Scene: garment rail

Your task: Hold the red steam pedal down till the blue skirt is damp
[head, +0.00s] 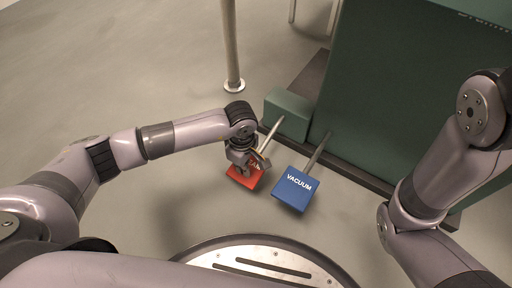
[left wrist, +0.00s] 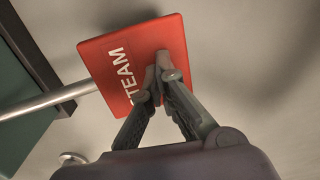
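The red steam pedal (head: 245,182) is on a metal lever low in front of the green machine. In the left wrist view the red pedal (left wrist: 145,36) fills the upper middle, with the white word STEAM partly behind a finger. My left gripper (head: 256,165) is at the pedal's upper face. In the left wrist view its fingertips (left wrist: 160,72) are together with nothing seen between them, over the pedal and seemingly touching it. I cannot tell how far the pedal is pressed. The blue skirt is in neither view. My right arm shows at the right, its gripper out of frame.
The blue VACUUM pedal (head: 294,190) sits just right of the red one. The green machine cabinet (head: 400,90) stands behind both. A metal post (head: 230,45) stands on the floor behind my left arm. The grey floor (head: 120,70) at the left is clear.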

